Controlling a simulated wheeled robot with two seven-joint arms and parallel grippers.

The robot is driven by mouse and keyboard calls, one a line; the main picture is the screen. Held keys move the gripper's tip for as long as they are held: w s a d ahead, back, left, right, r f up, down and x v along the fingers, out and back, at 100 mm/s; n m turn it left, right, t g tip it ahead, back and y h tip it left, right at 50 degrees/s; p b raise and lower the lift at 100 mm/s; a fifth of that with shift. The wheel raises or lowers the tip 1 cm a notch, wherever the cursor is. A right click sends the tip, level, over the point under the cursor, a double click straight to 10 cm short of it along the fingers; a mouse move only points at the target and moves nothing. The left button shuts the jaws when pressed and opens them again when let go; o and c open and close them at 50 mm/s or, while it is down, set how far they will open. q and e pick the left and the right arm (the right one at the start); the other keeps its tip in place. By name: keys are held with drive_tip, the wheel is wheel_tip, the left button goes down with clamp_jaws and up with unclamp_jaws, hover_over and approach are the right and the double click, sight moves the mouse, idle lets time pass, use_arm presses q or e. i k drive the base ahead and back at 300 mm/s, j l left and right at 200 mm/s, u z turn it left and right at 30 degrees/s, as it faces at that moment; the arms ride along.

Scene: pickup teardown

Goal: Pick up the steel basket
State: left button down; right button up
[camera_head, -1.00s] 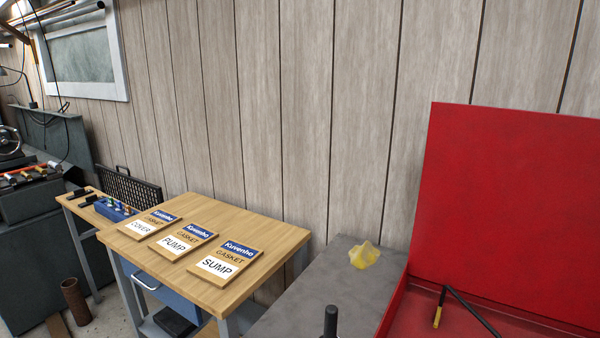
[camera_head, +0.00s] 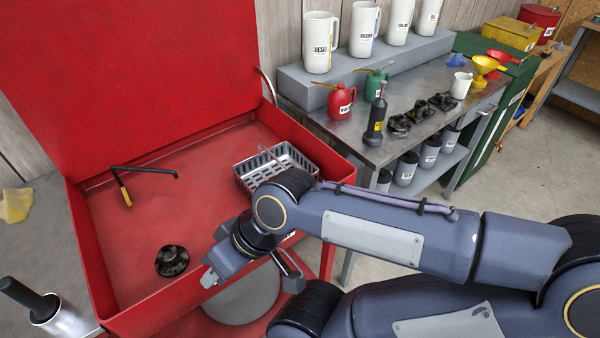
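The steel basket (camera_head: 243,179) is a silver slotted rectangular basket with a raised handle. It sits at the right rear corner of the red lidded tub (camera_head: 140,322), and my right arm covers part of its front. My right gripper (camera_head: 250,276) reaches in from the right over the tub's front edge, in front of the basket and apart from it. Its two fingers are spread with nothing between them. My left gripper is not in view.
In the tub lie a black round part (camera_head: 172,261) and a black tool with a yellow tip (camera_head: 125,195). The tub's raised lid (camera_head: 130,70) stands behind. A metal bench (camera_head: 385,152) with oil cans and jugs is at right. The tub's middle floor is clear.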

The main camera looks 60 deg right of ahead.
sight(250, 172)
drive_tip(key=z, duration=1.9)
drive_tip(key=u, duration=0.4)
drive_tip(key=i+l+u, duration=0.1)
drive_tip(key=u, duration=0.3)
drive_tip(key=l+u, duration=0.1)
drive_tip(key=u, duration=0.35)
drive_tip(key=l+u, duration=0.15)
drive_tip(key=u, duration=0.25)
drive_tip(key=l, duration=0.25)
drive_tip(key=i+l, duration=0.15)
drive_tip(key=l, duration=0.15)
drive_tip(key=u, duration=0.05)
